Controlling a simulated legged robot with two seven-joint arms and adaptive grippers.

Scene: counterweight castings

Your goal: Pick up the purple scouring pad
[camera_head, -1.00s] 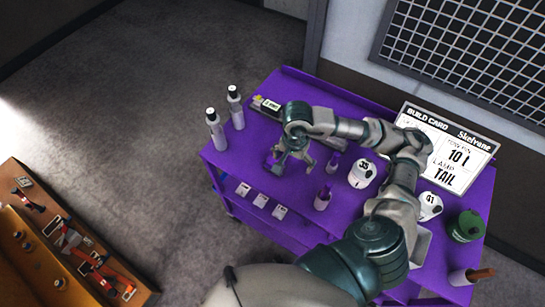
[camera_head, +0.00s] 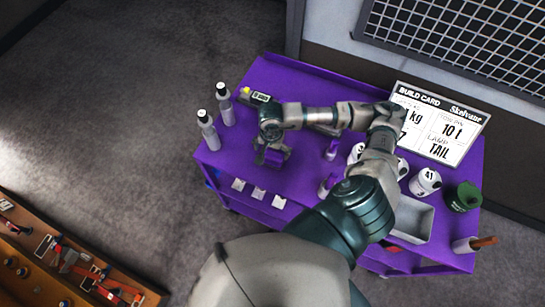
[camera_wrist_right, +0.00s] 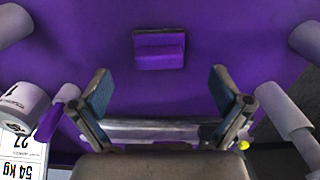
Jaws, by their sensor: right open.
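The purple scouring pad (camera_wrist_right: 159,49) lies on the purple cart top (camera_wrist_right: 240,30), nearly the same colour as it. In the right wrist view it sits just beyond my right gripper (camera_wrist_right: 162,84), roughly centred between the two fingers and touching neither. The fingers are spread with nothing between them. In the head view my right gripper (camera_head: 271,156) hangs over the left part of the cart near its front edge, and I cannot clearly separate the pad from the cart there. My left gripper is not in view.
Two white bottles (camera_head: 208,131) stand left of the gripper. Purple-and-white bottles (camera_head: 326,186) stand to its right, then a white canister (camera_head: 425,181), a grey tray (camera_head: 412,218) and a green pot (camera_head: 463,196). A build card (camera_head: 432,124) stands at the back right.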

